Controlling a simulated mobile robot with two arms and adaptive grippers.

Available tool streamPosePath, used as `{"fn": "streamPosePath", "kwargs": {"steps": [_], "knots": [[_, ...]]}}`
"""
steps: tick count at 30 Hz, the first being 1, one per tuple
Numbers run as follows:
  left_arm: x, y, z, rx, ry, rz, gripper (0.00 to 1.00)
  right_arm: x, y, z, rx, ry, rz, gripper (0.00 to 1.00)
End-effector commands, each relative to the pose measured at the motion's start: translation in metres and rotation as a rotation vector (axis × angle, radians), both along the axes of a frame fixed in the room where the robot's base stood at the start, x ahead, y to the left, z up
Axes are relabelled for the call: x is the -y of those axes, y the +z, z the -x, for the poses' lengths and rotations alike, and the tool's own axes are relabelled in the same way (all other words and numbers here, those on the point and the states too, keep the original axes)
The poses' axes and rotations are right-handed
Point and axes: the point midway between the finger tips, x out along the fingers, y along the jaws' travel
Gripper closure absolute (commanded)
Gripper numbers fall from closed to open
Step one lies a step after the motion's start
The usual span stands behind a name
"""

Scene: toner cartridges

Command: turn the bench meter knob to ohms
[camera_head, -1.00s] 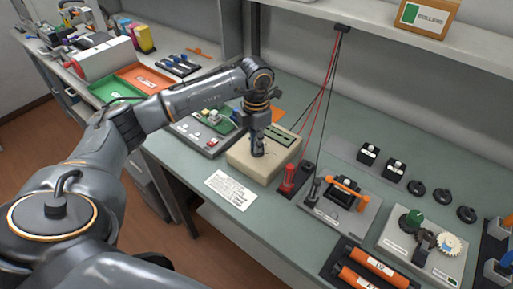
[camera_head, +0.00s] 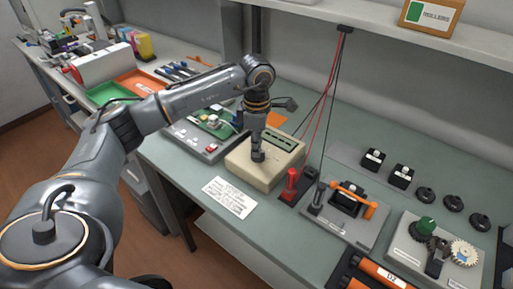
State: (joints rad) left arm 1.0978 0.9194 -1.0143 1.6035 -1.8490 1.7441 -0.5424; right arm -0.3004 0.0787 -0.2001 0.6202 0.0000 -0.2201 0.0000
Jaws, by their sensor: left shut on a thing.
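The bench meter (camera_head: 283,172) is a beige box with a dark display strip along its far right side, on the grey-green bench. My left gripper (camera_head: 258,156) points straight down onto the top of the meter. It is shut on the meter's knob, which the fingers hide, so I cannot tell where the knob points. My right gripper is not in view.
A printed white card (camera_head: 230,197) lies in front of the meter. Red and black probes (camera_head: 291,182) stand to its right, with cables rising to the shelf. A fixture with an orange handle (camera_head: 355,203) sits further right. A circuit board tray (camera_head: 208,132) lies to the left.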

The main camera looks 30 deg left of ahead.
Motion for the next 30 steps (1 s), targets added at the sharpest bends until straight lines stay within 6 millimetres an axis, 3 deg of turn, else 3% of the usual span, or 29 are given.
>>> {"fn": "streamPosePath", "kwargs": {"steps": [15, 16, 19, 30], "knots": [[-0.0004, 0.0022, -0.0014, 0.006, -0.018, 0.001, 1.00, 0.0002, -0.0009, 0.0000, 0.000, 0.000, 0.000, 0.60], [-0.0004, 0.0022, -0.0014, 0.006, -0.018, 0.001, 0.87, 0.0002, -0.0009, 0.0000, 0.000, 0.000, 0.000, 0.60], [-0.0004, 0.0020, -0.0013, 0.006, -0.018, 0.001, 0.68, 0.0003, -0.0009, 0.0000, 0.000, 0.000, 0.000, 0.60], [0.0000, 0.0053, -0.0010, 0.004, -0.017, 0.001, 0.68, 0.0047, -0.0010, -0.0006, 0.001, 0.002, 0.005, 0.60]]}}
